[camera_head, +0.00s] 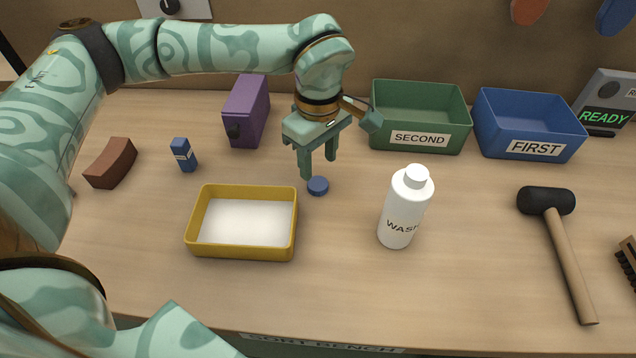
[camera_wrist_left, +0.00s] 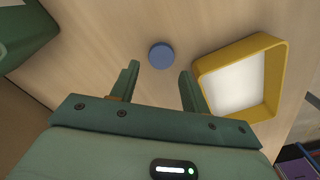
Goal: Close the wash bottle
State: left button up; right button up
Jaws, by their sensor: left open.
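The white wash bottle (camera_head: 402,212), with "WASH" lettering, stands upright on the bench right of centre. Its narrow white neck (camera_head: 417,174) has no blue lid on it. A small round blue cap (camera_head: 318,186) lies on the bench to the left of the bottle, apart from it. My left gripper (camera_head: 319,168) is open and empty, pointing down just behind the cap. In the left wrist view the cap (camera_wrist_left: 161,55) shows just beyond the gap between the open fingertips (camera_wrist_left: 159,72). My right gripper is not in view.
A yellow tray (camera_head: 240,254) with a white floor stands left of the cap. Behind are a green SECOND bin (camera_head: 419,120), a blue FIRST bin (camera_head: 528,125) and a purple box (camera_head: 247,110). A mallet (camera_head: 567,255) lies right. Bench between cap and bottle is clear.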

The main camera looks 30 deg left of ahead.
aim_at(318, 183)
pick_arm(q)
notch_tip(318, 183, down, 5)
jog(key=b, duration=0.2)
jog(key=shift+f+b, duration=0.2)
jog(key=shift+b, duration=0.1)
jog(key=shift+s+r, duration=0.1)
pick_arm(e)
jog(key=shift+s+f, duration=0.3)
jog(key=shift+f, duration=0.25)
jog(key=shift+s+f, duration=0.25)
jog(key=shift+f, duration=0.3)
pick_arm(q)
jog(key=c, duration=0.7)
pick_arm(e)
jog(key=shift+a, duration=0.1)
